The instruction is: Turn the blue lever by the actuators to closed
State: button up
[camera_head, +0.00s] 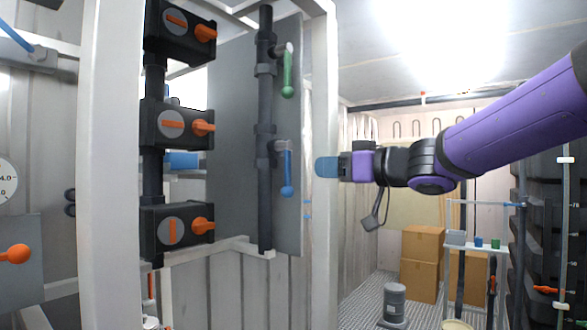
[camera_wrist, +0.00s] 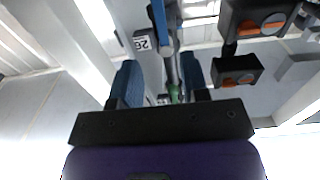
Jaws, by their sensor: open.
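The blue lever (camera_head: 287,172) hangs straight down from a small grey valve on a dark vertical pipe (camera_head: 265,205), just right of the stacked black actuators (camera_head: 178,125). In the wrist view the blue lever (camera_wrist: 158,18) is at the top centre, beyond my fingers. My gripper (camera_head: 322,167) is to the right of the lever, at about its height, with a gap between in the picture. In the wrist view my gripper (camera_wrist: 160,78) has its two blue fingers apart, with nothing held between them.
A green lever (camera_head: 288,75) hangs on the same pipe above the blue one. A grey panel (camera_head: 230,130) stands behind the pipe, and a white post (camera_head: 325,100) is close to its right. Orange knobs (camera_head: 204,128) stick out from the actuators. Cardboard boxes (camera_head: 422,260) stand farther back.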

aim_at(289, 167)
jog(key=x, duration=1)
jog(key=shift+w+a, duration=0.25)
jog(key=shift+a, duration=0.1)
jog(key=shift+c, duration=0.2)
grip_shut()
